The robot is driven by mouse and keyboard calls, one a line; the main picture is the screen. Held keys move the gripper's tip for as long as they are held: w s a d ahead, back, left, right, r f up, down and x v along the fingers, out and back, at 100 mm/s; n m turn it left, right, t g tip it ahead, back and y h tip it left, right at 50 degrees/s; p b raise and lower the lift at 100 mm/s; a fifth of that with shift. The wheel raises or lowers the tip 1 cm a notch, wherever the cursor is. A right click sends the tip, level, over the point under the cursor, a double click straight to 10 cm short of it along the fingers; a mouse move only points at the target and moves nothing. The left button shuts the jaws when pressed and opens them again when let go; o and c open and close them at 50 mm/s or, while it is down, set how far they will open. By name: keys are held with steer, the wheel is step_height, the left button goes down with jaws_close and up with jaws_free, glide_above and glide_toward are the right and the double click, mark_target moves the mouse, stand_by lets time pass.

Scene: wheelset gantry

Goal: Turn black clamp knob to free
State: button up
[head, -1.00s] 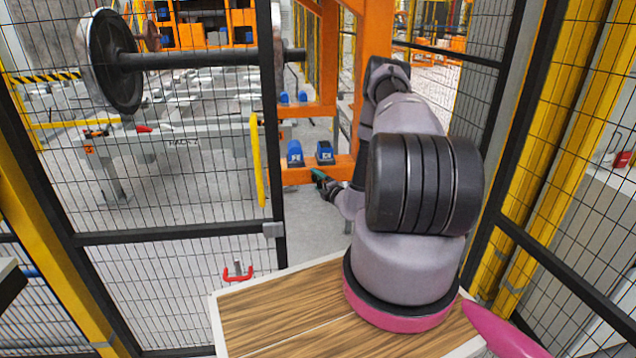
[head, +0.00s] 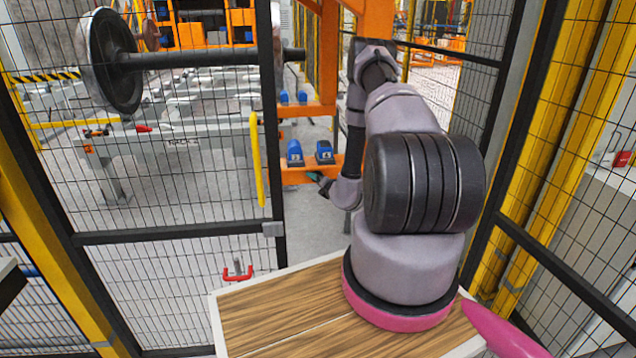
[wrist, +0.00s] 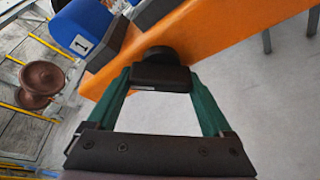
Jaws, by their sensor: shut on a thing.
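The black clamp knob (wrist: 160,54) is a round dark piece against the orange beam (wrist: 215,32) in the wrist view. My gripper (wrist: 161,77) has green fingers that converge on it, and the dark fingertips are shut on the knob. The fingertips hide the knob's near side, so its turn angle cannot be read. In the head view my gripper (head: 318,181) is small, at the lower orange beam (head: 296,175), and I cannot make out the knob there.
A blue block marked 1 (wrist: 85,28) sits beside the knob; two blue blocks (head: 294,153) (head: 325,152) show on the beam in the head view. A wheelset (head: 112,62) stands behind mesh fencing at left. A yellow handle (head: 257,160) hangs on the open gateway's left post.

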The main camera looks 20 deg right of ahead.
steer(key=shift+s+f, duration=0.1)
steer(key=o, duration=1.1)
steer(key=shift+o, duration=0.2)
steer(key=v, duration=1)
steer(key=shift+s, duration=0.4)
